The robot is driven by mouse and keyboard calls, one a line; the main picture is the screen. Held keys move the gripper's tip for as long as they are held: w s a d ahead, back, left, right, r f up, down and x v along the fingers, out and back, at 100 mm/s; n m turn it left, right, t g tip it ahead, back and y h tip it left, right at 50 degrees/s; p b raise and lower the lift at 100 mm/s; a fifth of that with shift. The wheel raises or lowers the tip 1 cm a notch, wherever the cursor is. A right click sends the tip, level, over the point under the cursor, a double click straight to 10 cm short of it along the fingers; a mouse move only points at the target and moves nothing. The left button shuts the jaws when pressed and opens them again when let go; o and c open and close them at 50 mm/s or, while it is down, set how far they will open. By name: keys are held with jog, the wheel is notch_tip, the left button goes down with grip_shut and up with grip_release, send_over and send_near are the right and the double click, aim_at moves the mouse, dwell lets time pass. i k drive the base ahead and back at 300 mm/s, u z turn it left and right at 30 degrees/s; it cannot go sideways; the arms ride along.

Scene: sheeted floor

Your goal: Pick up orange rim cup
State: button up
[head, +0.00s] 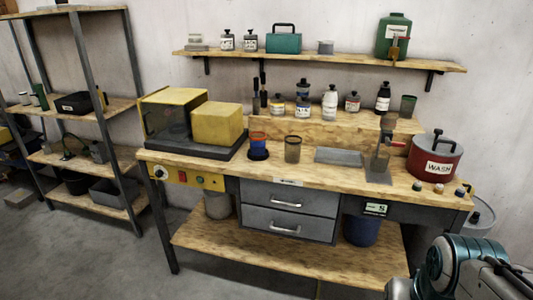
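The orange rim cup (258,143) stands upright on the wooden workbench top (336,177) in the head view, left of the middle. Its rim is orange and its body looks blue, with a dark lower part. It is just right of the yellow and black machine. A grey-brown cup (292,149) stands close to its right, apart from it. Part of my own arm shows at the bottom right, well away from the cup. My gripper's fingers are not in view.
The yellow and black machine (168,116) stands left of the cup. Bottles (330,102) line a raised ledge behind it. A red WASH pot (434,158) and small caps are at the right. Bench top in front of the cups is clear. Drawers (290,201) sit below.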

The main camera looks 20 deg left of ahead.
aim_at(258, 139)
jog(key=u, duration=1.4)
jog(key=i, duration=1)
jog(key=u, duration=0.4)
jog(key=i, duration=0.95)
jog(key=z, duration=1.2)
jog(key=i, duration=0.6)
jog(key=z, duration=0.6)
